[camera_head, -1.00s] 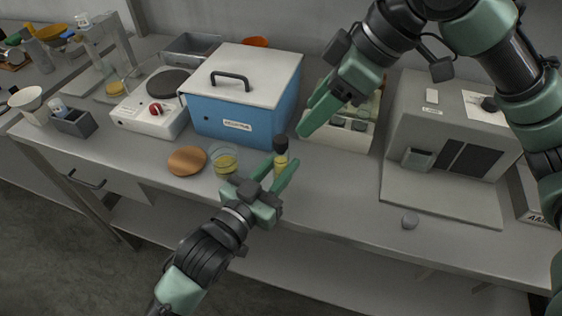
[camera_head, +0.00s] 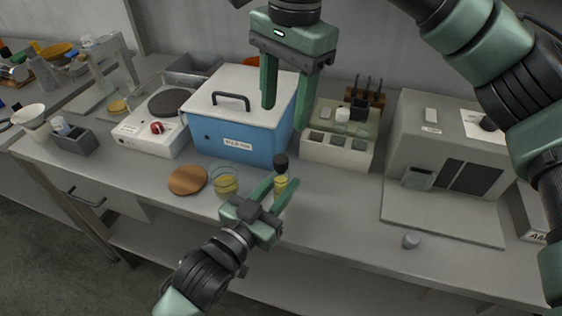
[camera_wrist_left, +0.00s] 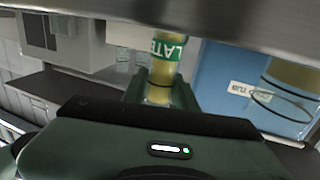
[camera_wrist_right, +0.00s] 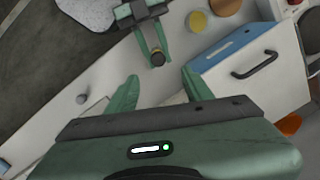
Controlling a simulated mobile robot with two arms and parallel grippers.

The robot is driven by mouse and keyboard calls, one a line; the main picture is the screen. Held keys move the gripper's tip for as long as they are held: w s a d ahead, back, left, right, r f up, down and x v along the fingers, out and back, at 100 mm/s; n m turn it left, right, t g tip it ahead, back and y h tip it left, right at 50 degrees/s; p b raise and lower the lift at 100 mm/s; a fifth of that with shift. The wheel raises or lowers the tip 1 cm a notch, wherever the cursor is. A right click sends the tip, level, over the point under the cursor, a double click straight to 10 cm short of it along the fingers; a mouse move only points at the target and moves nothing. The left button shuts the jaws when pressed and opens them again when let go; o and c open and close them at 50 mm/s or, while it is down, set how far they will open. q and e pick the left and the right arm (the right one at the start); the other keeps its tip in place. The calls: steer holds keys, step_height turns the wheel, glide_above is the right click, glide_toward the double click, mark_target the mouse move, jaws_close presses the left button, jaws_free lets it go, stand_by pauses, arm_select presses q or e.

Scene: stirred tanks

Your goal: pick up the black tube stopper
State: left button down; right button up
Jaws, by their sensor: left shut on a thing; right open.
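The black tube stopper (camera_head: 281,162) sits on top of an upright tube (camera_head: 281,184) holding yellow liquid. My left gripper (camera_head: 277,188) is shut on the tube below the stopper. In the left wrist view the tube (camera_wrist_left: 163,70) stands between the fingers with a green label, and the stopper is out of sight. My right gripper (camera_head: 287,113) is open and empty, pointing down above the stopper. In the right wrist view the stopper (camera_wrist_right: 157,59) appears between the open fingers, still some way beyond their tips.
A blue box with a handle (camera_head: 238,135) stands behind the tube. A beaker (camera_head: 225,183) and a brown round disc (camera_head: 187,180) lie to its left. A rack (camera_head: 336,150) stands behind right, a grey machine (camera_head: 445,130) further right. A small grey knob-like piece (camera_head: 411,241) lies near the front edge.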

steer(key=m, duration=0.3)
glide_above(281, 159)
steer(key=shift+m+h, duration=0.4)
step_height(281, 159, down, 6)
steer(key=shift+w+d+r, duration=0.1)
steer(key=shift+w+r, duration=0.05)
steer(key=shift+f, duration=2.7)
jaws_close()
